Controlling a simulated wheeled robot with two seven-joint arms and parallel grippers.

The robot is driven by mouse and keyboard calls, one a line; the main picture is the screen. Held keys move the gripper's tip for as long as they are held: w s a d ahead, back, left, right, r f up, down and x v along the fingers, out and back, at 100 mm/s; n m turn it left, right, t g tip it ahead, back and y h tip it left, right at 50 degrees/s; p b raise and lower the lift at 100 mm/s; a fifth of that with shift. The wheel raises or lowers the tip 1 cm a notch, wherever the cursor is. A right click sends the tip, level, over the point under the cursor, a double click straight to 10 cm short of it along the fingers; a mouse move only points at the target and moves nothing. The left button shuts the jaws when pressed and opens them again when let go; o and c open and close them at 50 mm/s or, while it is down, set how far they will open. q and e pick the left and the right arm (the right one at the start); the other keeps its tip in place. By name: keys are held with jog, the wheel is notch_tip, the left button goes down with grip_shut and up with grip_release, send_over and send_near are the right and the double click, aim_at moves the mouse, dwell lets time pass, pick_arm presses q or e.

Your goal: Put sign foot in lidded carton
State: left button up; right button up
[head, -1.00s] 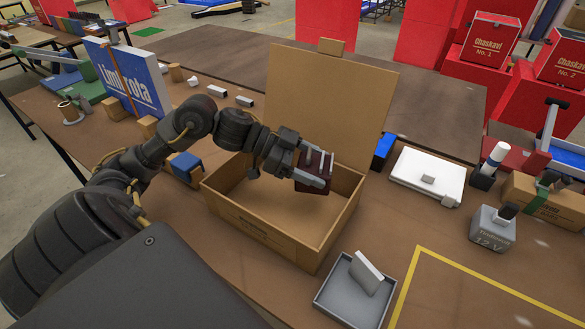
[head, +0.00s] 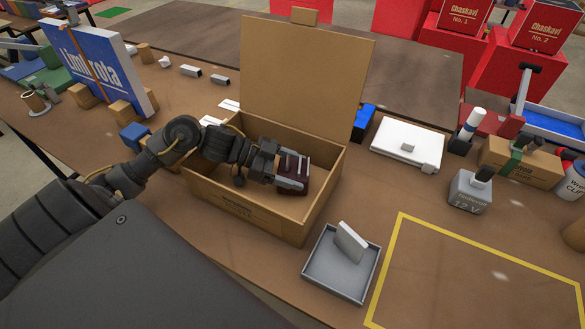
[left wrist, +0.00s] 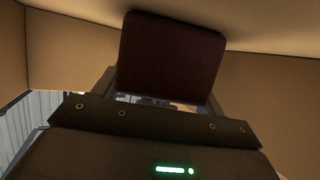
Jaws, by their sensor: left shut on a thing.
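The lidded carton (head: 265,216) is a brown box on the table with its lid (head: 305,78) standing open at the back. My left gripper (head: 288,172) is inside the carton, below the rim, toward its right side. It is shut on a dark maroon block, the sign foot (head: 291,183). In the left wrist view the sign foot (left wrist: 170,58) sits between the fingers, with carton walls around it. I cannot tell whether its underside touches the carton floor. My right gripper is not in view.
A grey tray (head: 318,284) with a white block (head: 350,242) stands in front of the carton. A white flat case (head: 400,143) and a grey battery (head: 468,192) are to the right. The blue sign (head: 92,66) stands at the left. The yellow-outlined area (head: 470,280) is clear.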

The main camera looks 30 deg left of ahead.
pick_arm(q)
jog(key=shift+f, duration=0.1)
jog(key=o, duration=1.3)
jog(key=shift+o, duration=0.2)
jog(key=shift+s+a, duration=0.1)
jog(key=shift+a, duration=0.2)
jog(key=b+v, duration=0.1)
jog(key=v, duration=0.5)
jog(key=shift+s, duration=0.15)
jog(key=shift+s+a+r, duration=0.1)
jog(key=shift+a+r, duration=0.15)
jog(key=shift+r, duration=0.15)
